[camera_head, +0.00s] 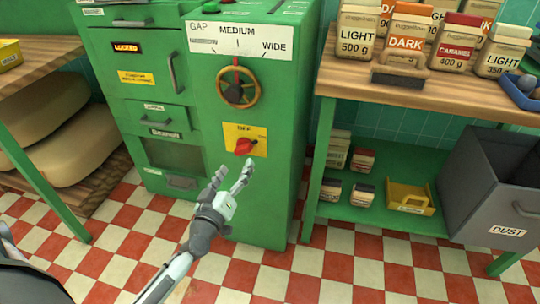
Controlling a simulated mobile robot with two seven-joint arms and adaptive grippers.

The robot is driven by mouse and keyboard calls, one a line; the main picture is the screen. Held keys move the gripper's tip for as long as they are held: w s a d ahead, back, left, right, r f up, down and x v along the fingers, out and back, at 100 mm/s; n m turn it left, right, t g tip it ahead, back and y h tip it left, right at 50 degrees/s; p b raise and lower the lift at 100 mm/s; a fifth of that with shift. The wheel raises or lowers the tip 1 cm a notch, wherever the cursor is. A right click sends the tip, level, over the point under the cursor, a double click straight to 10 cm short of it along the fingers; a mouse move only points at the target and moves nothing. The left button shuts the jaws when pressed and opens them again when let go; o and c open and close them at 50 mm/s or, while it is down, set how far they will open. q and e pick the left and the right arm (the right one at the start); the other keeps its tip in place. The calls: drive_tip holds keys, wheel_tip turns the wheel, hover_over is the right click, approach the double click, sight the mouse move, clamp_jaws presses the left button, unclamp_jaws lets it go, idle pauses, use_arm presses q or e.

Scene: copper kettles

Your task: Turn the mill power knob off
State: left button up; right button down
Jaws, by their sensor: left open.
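The green mill (262,200) stands in the middle of the view. Its red power knob (244,147) sits on a yellow plate (262,133) marked "OFF" at the top; other lettering is too small to read. The knob's exact setting is hard to tell. My left gripper (231,174) is open and empty, its fingers pointing up just below the knob. I cannot tell whether a fingertip touches it. My right gripper is not in view.
A yellow gap wheel (237,88) is above the knob plate. To the right, a wooden table (440,92) holds several labelled containers. A grey dust bin (490,195) stands at the right. Sacks (75,150) lie on a low shelf at the left. The checkered floor (330,265) ahead is clear.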

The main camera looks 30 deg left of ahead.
sight(242, 152)
use_arm(q)
drive_tip(key=x, duration=0.7)
drive_tip(key=shift+a+r, duration=0.15)
drive_tip(key=shift+a, duration=0.1)
drive_tip(key=shift+w+a, duration=0.1)
drive_tip(key=shift+w, duration=0.35)
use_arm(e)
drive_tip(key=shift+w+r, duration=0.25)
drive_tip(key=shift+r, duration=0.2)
use_arm(q)
drive_tip(key=shift+c, duration=0.4)
drive_tip(key=c, duration=1.1)
drive_tip(key=shift+o, duration=0.2)
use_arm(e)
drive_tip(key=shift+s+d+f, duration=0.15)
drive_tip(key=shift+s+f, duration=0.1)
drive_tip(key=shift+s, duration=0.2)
